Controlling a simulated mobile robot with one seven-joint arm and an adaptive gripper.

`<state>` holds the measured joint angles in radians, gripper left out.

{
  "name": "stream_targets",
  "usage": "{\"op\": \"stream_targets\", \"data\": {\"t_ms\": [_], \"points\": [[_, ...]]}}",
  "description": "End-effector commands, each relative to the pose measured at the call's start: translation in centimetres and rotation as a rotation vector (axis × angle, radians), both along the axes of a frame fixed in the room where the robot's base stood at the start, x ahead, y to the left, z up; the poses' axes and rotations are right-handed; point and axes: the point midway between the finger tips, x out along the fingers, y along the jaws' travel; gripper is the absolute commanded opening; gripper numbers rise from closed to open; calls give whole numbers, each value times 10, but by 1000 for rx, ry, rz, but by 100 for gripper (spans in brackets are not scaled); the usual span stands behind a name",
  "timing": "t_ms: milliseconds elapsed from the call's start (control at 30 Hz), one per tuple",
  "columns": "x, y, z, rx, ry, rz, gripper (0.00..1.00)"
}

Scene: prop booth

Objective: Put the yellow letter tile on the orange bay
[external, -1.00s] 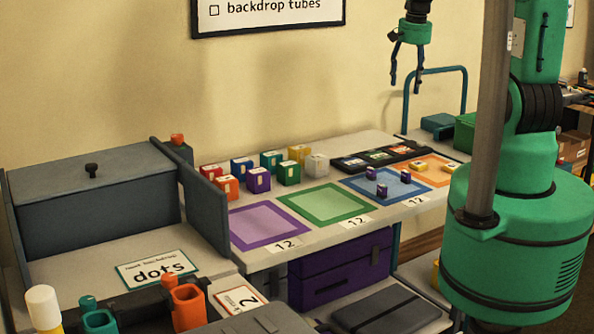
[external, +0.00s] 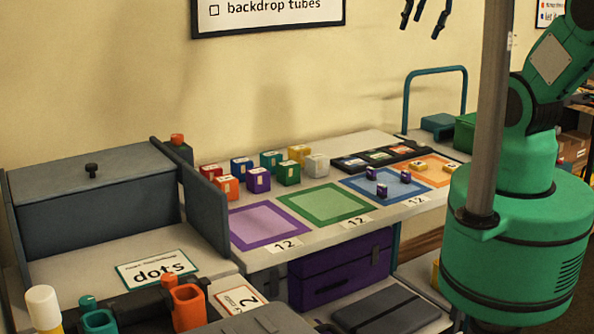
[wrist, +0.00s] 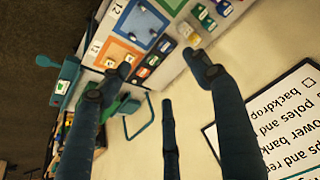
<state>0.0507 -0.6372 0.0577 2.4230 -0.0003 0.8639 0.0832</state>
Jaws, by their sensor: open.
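A yellow letter tile (external: 298,152) stands in the back row of coloured tiles on the bench. The orange bay (external: 436,179) is a square outline at the bench's right end, and it also shows in the wrist view (wrist: 118,52). Two small yellow tiles, one at the bay's left (external: 419,166) and one at its right (external: 449,168), lie on the bay. My gripper (external: 425,22) is open and empty, high above the bench, partly cut off by the picture's top edge. Its spread fingers (wrist: 158,76) show in the wrist view.
Other tiles, such as the white one (external: 317,165) and a green one (external: 288,173), crowd around the yellow tile. Purple tiles stand on the blue bay (external: 395,193). A black tray (external: 380,155) lies behind. The purple (external: 263,240) and green bays (external: 326,217) are empty.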

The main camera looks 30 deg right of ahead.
Motion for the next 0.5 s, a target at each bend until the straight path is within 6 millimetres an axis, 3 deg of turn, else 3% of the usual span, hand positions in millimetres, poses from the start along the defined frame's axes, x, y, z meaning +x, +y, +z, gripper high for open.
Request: {"op": "stream_targets", "data": {"t_ms": [200, 500], "points": [[-35, 14, 10, -30, -45, 98, 63], [-45, 18, 11, -39, -56, 126, 63]]}}
